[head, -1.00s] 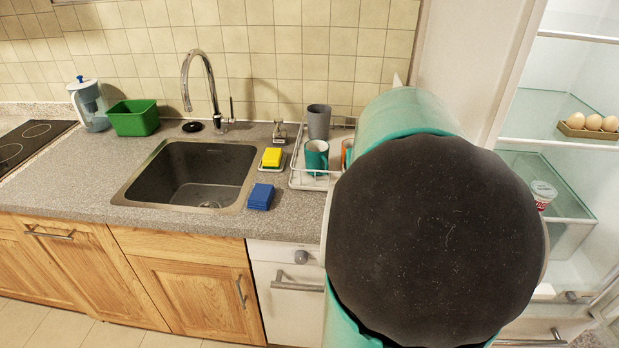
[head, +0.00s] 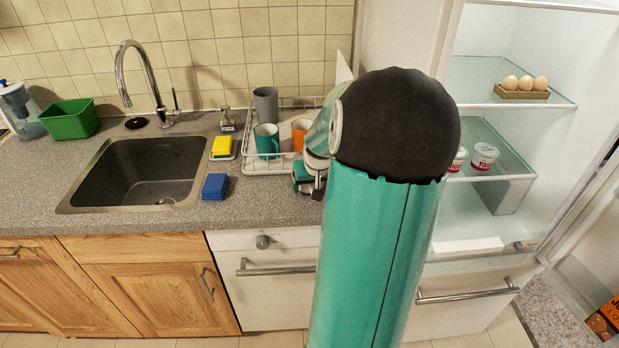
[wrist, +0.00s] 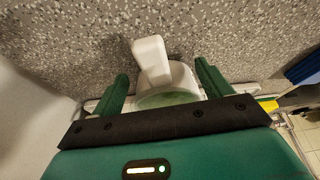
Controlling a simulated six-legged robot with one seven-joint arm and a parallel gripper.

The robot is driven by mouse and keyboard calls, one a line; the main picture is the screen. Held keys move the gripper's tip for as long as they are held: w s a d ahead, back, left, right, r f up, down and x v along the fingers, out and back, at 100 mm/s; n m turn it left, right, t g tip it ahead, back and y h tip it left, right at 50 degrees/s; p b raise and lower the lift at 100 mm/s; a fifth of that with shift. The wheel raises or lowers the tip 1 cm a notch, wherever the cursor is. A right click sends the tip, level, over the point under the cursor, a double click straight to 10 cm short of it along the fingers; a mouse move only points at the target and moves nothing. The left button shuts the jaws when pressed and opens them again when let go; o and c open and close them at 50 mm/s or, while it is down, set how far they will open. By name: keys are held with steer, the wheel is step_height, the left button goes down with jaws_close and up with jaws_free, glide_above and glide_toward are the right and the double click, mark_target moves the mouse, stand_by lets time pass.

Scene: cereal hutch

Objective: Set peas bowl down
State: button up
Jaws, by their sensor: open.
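In the wrist view, a white bowl-like object (wrist: 182,76) with a pale green part at its near side and a white tab or handle (wrist: 150,58) sits between the two green fingers of my gripper (wrist: 161,72). The fingers are spread, with a gap visible on both sides of it. It appears to rest on the speckled counter (wrist: 80,40). I cannot see peas or the inside of the bowl clearly. In the head view, my gripper (head: 308,188) is low over the counter beside the dish rack, and my arm hides much of that spot.
The dish rack (head: 256,168) holds a teal mug (head: 266,140), an orange mug (head: 300,133) and a grey cup (head: 265,104). Blue sponges (head: 214,187) and a yellow sponge (head: 222,146) lie near the sink (head: 135,172). The open fridge (head: 510,80) stands at right with eggs (head: 525,84) and yogurt cups (head: 484,156).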

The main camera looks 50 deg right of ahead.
steer(key=shift+w+d+f, duration=0.1)
steer(key=shift+w+f, duration=0.1)
steer(key=shift+f, duration=0.25)
steer(key=shift+c, duration=0.5)
